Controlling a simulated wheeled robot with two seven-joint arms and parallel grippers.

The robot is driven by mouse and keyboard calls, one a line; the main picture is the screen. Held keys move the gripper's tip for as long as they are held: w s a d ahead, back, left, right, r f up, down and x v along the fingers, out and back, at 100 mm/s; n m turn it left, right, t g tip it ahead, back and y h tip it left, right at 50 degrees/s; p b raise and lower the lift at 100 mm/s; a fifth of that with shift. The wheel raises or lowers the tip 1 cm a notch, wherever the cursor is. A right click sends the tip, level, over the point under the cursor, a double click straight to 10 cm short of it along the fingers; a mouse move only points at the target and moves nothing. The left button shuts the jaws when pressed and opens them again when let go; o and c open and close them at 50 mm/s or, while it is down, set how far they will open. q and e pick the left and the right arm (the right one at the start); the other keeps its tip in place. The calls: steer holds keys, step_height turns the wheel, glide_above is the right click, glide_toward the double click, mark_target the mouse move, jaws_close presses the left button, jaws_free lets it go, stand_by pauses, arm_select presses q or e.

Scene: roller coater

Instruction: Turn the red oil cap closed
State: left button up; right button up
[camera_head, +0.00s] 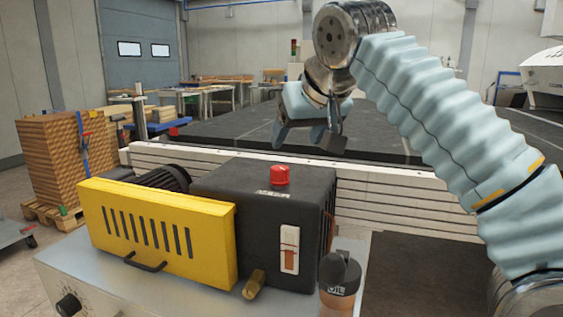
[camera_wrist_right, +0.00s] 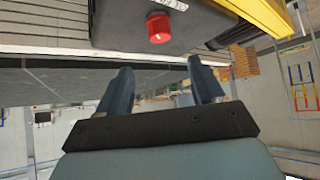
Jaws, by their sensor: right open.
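The red oil cap (camera_head: 280,175) sits on top of the black pump housing (camera_head: 262,220), toward its back. In the right wrist view the red cap (camera_wrist_right: 158,28) shows at the top, beyond the fingertips. My right gripper (camera_head: 308,138) is above and behind the housing, up and to the right of the cap in the head view. Its two blue-grey fingers (camera_wrist_right: 162,84) are spread apart with nothing between them, clear of the cap. My left gripper is not in either view.
A yellow vented guard (camera_head: 155,232) covers the machine's left front. A dark oil bottle (camera_head: 340,278) stands at the right front. A white slatted rail (camera_head: 400,192) runs behind the machine. A brass fitting (camera_head: 254,284) juts out at the housing's front.

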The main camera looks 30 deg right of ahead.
mark_target(280, 167)
steer(key=b+x, duration=0.2)
steer(key=x, duration=1.1)
steer(key=shift+w+f, duration=0.15)
steer(key=shift+f, duration=0.05)
steer(key=c, duration=1)
